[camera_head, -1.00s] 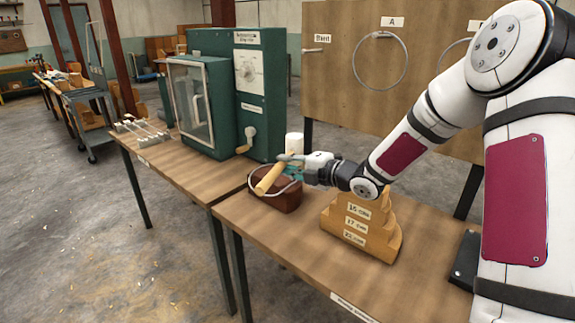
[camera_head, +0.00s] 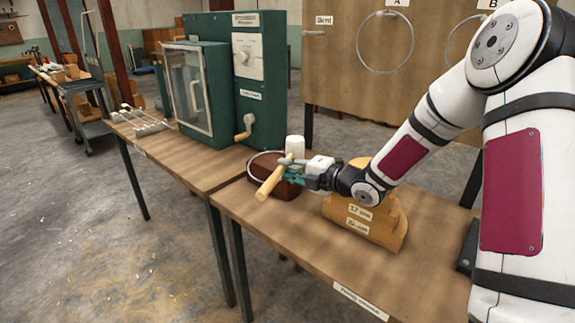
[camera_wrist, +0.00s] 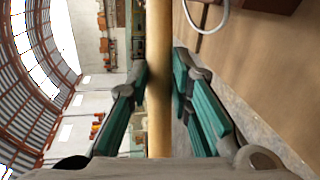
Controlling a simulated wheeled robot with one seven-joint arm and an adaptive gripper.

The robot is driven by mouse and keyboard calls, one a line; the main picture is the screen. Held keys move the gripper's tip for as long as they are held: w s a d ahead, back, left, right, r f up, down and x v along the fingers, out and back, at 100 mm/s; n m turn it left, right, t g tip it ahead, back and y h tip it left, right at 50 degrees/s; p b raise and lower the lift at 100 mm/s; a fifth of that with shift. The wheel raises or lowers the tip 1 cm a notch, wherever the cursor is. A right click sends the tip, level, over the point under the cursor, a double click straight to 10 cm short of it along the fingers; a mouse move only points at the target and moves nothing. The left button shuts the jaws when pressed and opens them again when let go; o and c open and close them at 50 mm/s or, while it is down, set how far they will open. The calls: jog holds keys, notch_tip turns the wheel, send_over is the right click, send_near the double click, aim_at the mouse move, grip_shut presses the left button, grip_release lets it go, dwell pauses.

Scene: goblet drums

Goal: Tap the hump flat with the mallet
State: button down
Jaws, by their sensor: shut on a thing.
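The mallet's tan wooden part (camera_head: 271,180) slants over the front of a dark red-brown block (camera_head: 285,190). My gripper (camera_head: 293,175) comes in from the right and is shut on the mallet. In the wrist view the tan wood (camera_wrist: 159,80) runs upright between the green fingers (camera_wrist: 160,85). A pale ring (camera_head: 256,157) shows at the block's top left; its curve also shows at the wrist view's top right (camera_wrist: 207,28). The hump cannot be made out, and the mallet and fingers hide part of the ring. I cannot tell whether mallet and ring touch.
A white cylinder (camera_head: 295,146) shows just behind the mallet; I cannot tell whether it belongs to it. A stepped wooden form (camera_head: 365,216) stands right of the block, below my arm. A green machine (camera_head: 235,90) stands on the left table. The table (camera_head: 290,235) is bare in front.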

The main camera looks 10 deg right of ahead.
jog(key=shift+r+p, duration=0.65)
jog(key=shift+r, duration=0.85)
jog(key=shift+s+a+r, duration=0.1)
jog(key=shift+s+a, duration=0.05)
jog(key=shift+s, duration=0.15)
